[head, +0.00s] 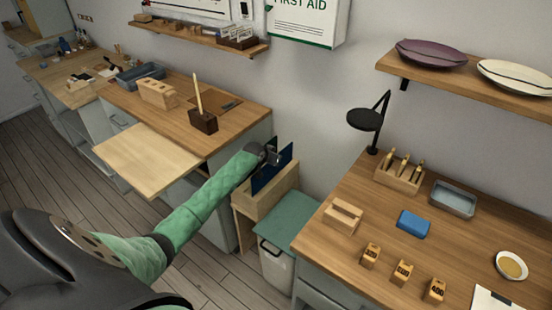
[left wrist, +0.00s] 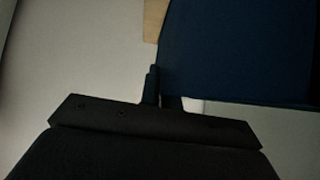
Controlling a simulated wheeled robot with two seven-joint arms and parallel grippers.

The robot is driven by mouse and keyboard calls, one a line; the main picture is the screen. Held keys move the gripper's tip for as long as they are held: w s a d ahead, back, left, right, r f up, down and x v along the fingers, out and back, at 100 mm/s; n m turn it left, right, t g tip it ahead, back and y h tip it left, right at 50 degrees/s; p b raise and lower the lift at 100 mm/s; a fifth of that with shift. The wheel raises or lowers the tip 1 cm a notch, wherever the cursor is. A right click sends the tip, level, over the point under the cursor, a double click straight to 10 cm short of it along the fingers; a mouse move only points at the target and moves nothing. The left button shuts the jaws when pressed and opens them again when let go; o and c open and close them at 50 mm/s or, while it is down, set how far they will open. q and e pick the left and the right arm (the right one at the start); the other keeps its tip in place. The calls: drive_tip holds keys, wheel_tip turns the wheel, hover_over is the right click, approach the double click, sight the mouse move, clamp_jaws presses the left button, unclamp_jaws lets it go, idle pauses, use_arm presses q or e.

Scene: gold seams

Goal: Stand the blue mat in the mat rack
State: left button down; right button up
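The blue mat (head: 272,172) is a thin dark blue sheet, upright on edge, at the wooden mat rack (head: 262,207) between the two benches. Its lower edge meets the rack's top; I cannot tell how deep it sits. My left gripper (head: 270,154) reaches from the left and is at the mat's upper edge. In the left wrist view, the mat (left wrist: 240,50) fills the upper right. The narrow fingers (left wrist: 159,92) of my left gripper are close together with the mat's edge between them. My right gripper is not in view.
A teal-topped bin (head: 290,224) stands right of the rack. The right bench (head: 385,265) holds a blue block (head: 413,223), wooden blocks, a tray and a lamp (head: 366,120). The left bench has a pulled-out board (head: 147,165). A wall shelf (head: 490,90) holds plates.

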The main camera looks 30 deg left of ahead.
use_arm(q)
drive_tip(key=shift+f, duration=0.1)
idle(0.3)
drive_tip(key=c, duration=1.6)
unclamp_jaws()
drive_tip(key=shift+o, duration=0.2)
